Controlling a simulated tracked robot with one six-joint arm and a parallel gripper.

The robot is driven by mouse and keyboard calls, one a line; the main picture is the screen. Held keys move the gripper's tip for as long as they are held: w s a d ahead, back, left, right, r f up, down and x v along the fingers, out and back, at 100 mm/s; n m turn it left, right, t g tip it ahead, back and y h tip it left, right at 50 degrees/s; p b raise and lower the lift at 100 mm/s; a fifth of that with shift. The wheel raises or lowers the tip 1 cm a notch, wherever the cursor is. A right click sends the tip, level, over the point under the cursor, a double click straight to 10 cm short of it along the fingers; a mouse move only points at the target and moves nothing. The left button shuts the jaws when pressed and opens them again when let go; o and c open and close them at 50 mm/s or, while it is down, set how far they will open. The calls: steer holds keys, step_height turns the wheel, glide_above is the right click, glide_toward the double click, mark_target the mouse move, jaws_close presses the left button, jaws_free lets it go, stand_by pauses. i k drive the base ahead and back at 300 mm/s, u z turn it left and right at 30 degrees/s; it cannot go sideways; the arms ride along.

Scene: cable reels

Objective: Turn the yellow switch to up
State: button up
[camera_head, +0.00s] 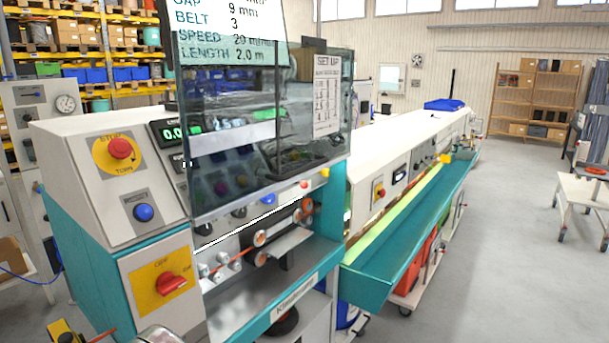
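The yellow switch is a square yellow plate with a red rotary handle (172,284), on the lower front panel of the machine at the left. Its handle lies roughly sideways, slightly tilted, rather than upright. Small lettering above the handle is too small to read surely. My gripper cannot be made out. A rounded grey part at the bottom edge may belong to my arm. It shows below the switch, and I see nothing touching the handle.
Above the switch are a red emergency stop button (120,148) on a yellow disc and a blue button (144,212). A clear guard (250,130) stands to the right. A teal trough (410,240) extends rightward. Open floor (505,250) lies at the right.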

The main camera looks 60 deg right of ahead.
mark_target(325, 173)
steer(key=u, duration=0.9)
steer(key=k, duration=0.75)
steer(key=z, duration=1.65)
steer(key=i, duration=0.9)
steer(key=z, duration=0.05)
